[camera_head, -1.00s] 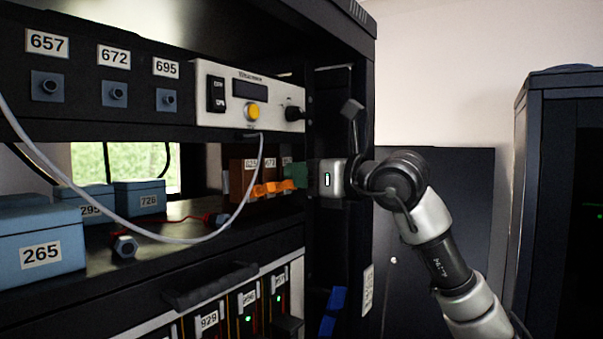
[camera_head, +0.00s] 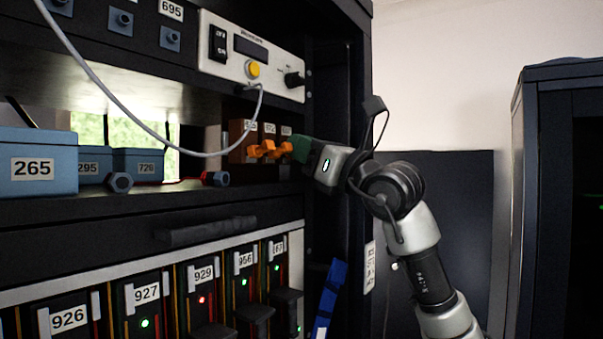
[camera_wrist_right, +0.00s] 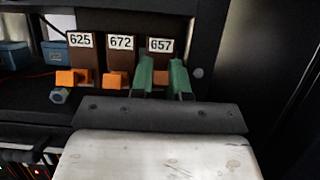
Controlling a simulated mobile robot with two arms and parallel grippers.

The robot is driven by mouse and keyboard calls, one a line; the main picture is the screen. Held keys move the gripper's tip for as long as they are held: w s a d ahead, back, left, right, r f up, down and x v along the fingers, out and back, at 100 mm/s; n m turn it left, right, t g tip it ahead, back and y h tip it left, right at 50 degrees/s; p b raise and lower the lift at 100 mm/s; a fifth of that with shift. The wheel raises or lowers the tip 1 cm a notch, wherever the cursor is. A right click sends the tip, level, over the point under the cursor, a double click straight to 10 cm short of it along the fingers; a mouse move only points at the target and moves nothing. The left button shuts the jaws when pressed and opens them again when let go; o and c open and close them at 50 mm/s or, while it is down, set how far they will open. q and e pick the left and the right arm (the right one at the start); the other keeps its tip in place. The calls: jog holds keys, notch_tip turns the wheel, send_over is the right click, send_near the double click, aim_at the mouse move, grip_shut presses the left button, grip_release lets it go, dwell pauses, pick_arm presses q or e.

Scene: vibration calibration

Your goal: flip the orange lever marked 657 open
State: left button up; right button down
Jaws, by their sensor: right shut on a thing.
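Three brown blocks labelled 625, 672 and 657 stand in a row on the rack shelf, each with an orange lever at its front. In the right wrist view the lever marked 657 (camera_wrist_right: 161,77) lies between the green fingers of my right gripper (camera_wrist_right: 162,78), below its label. The levers under 625 (camera_wrist_right: 70,78) and 672 (camera_wrist_right: 115,80) are free. In the head view my right gripper (camera_head: 299,149) reaches in from the right, shut on the 657 lever, which its fingers mostly hide there. My left gripper is not in view.
A white panel with a yellow button (camera_head: 253,69) sits above, with a grey cable (camera_head: 110,110) hanging across the shelf. Blue boxes, including 265 (camera_head: 45,178), stand at left. A dark rack post (camera_head: 338,110) is close beside my right gripper.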

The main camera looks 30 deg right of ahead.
jog(key=shift+f+t+y+b, duration=0.35)
jog(key=shift+t+y+b, duration=0.5)
jog(key=shift+b, duration=0.75)
jog(key=shift+s, duration=0.1)
jog(key=c, duration=1.4)
grip_release()
jog(key=b+v, duration=0.5)
jog(key=v, duration=0.6)
jog(key=shift+a, duration=0.1)
jog(key=shift+t+h, duration=0.25)
jog(key=shift+h, duration=0.1)
